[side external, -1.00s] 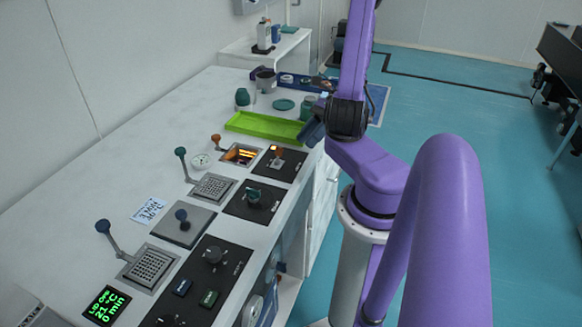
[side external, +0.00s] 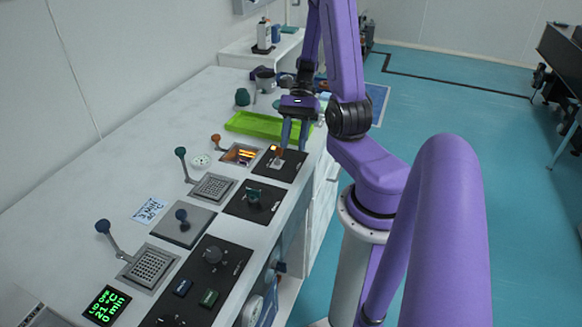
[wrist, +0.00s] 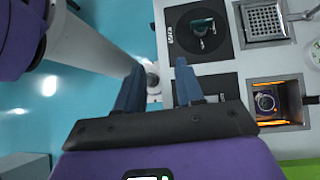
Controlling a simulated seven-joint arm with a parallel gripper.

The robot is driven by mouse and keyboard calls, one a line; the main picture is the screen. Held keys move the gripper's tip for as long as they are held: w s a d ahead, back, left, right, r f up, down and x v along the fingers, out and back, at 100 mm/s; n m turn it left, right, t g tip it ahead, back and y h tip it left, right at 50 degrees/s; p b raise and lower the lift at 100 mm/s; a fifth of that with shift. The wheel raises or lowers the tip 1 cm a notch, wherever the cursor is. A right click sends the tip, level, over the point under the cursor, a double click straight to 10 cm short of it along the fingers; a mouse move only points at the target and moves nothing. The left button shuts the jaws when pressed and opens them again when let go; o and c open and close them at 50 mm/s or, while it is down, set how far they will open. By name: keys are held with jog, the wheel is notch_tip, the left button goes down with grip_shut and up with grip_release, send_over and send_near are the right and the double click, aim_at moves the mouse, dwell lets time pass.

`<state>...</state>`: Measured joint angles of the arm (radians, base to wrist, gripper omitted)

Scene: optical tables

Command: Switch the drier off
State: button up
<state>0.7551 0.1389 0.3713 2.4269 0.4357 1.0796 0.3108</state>
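A glowing chamber (side external: 241,154), which looks like the drier, is lit orange in the counter, with an orange-tipped lever (side external: 215,138) beside it. The lit chamber also shows at the right of the wrist view (wrist: 268,102). Right of it in the side view is a dark panel (side external: 287,168) with a small orange-topped switch (side external: 279,153). My gripper (side external: 294,142) points down just above and beside this switch, apparently apart from it. In the wrist view my gripper (wrist: 158,75) is open, with nothing between its blue fingers. The switch is hidden there, probably behind the right finger.
A similar panel with a teal knob (side external: 254,197) lies nearer. Teal (side external: 181,152) and blue (side external: 103,227) levers stand by perforated plates. A green tray (side external: 250,124) lies behind. The counter's left side is mostly clear.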

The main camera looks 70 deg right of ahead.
jog(key=s+a+r+n+h, duration=0.2)
jog(key=a+n, duration=0.4)
jog(key=n, duration=0.4)
jog(key=s+a+r+n+h, duration=0.2)
jog(key=a+r+n+h, duration=0.1)
jog(key=a+n, duration=0.4)
jog(key=s+a+r+n+t+h, duration=0.1)
jog(key=a+n, duration=0.5)
jog(key=n, duration=0.6)
jog(key=shift+s+a+r+n+h, duration=0.35)
jog(key=shift+s+r+h, duration=0.45)
jog(key=shift+h, duration=0.5)
jog(key=shift+f, duration=0.1)
